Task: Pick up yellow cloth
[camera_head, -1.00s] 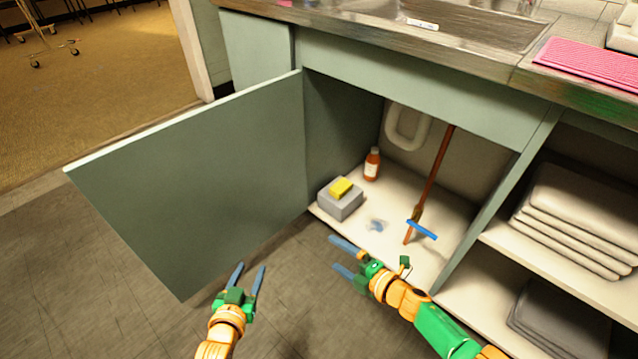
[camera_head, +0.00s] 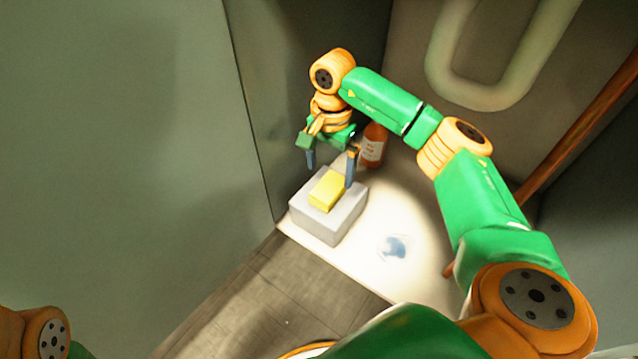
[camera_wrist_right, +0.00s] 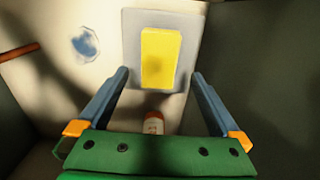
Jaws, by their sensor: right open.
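The yellow cloth (camera_head: 326,191) is a small folded block lying on top of a grey box (camera_head: 322,225) on the cabinet floor. My right gripper (camera_head: 331,175) is open and empty, pointing down just above the cloth. In the right wrist view, the cloth (camera_wrist_right: 160,58) shows ahead between and beyond the two blue fingers, with a gap on each side. The grey box (camera_wrist_right: 131,38) is under it in that view. I cannot tell the exact height between fingertips and cloth. My left gripper is out of view; only part of my left arm shows at the lower left.
An orange bottle (camera_head: 373,148) with a white label stands close behind the right gripper. A pale pipe (camera_head: 475,95) and a wooden stick (camera_head: 590,125) are at the right. A blue and white thing (camera_head: 393,247) lies on the light floor. A cabinet wall (camera_head: 262,90) rises left of the box.

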